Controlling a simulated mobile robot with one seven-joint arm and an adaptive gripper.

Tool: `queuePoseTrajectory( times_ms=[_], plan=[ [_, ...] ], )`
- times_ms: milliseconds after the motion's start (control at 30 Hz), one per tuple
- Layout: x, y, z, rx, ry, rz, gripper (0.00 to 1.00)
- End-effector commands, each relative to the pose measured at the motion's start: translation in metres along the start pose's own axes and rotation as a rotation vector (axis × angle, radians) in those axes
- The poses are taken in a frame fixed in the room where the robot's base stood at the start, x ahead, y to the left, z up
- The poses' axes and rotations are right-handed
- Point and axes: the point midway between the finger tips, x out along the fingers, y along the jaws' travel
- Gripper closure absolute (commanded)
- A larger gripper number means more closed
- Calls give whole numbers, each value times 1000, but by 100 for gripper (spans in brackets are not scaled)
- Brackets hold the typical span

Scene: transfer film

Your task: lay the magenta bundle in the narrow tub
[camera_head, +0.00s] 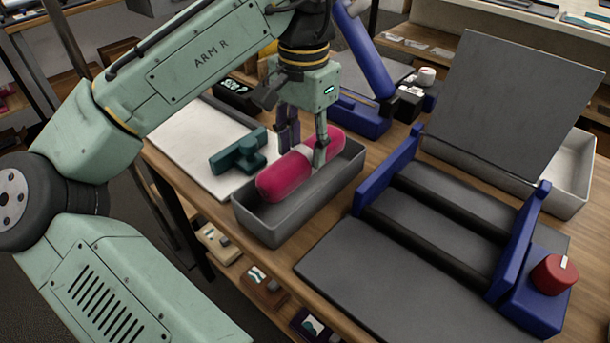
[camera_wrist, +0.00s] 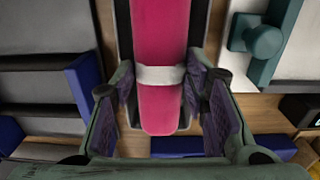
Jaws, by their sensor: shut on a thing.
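The magenta bundle (camera_head: 285,175) is a rounded roll with a pale band around its middle. My gripper (camera_head: 304,150) is shut on it near that band, with one finger on each side. The bundle lies lengthwise over the narrow grey tub (camera_head: 262,229), within or just above its rim; whether it touches the floor of the tub I cannot tell. In the wrist view the bundle (camera_wrist: 160,38) runs up the middle between the fingers (camera_wrist: 160,95), with the tub's walls along both sides of its far part.
A blue-framed roller device (camera_head: 517,230) with a red knob (camera_head: 554,274) and dark sheets stands right of the tub. A teal tool (camera_head: 238,155) lies on a white board (camera_head: 190,150) to the left. A wide pale tub (camera_head: 570,200) stands behind the device. A blue stand is behind my gripper.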

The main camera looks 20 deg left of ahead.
Motion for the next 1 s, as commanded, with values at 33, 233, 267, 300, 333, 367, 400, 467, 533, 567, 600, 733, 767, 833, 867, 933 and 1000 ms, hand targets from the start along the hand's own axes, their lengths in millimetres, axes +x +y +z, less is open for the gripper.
queuePoseTrajectory(
  times_ms=[33,233,267,300,333,367,400,467,533,567,600,733,767,833,867,933,1000],
  plan=[
    [12,0,0,-1,0,-1,91],
    [23,0,0,0,0,-1,91],
    [27,0,0,0,0,-2,91],
    [33,-1,0,0,-1,-2,91],
    [37,-1,0,0,0,-2,91],
    [42,0,0,0,0,-2,91],
    [46,0,0,0,1,-2,91],
    [50,0,0,1,1,-2,91],
    [51,0,0,1,1,-1,91],
    [50,0,0,1,1,-1,91],
    [49,0,0,1,1,-1,91],
    [48,0,0,1,1,0,91],
    [49,0,0,2,1,0,91],
    [51,0,0,2,1,0,91],
    [52,0,-1,2,1,0,91],
    [52,0,-1,2,1,-1,56],
    [52,0,0,2,1,-1,51]
  ],
)
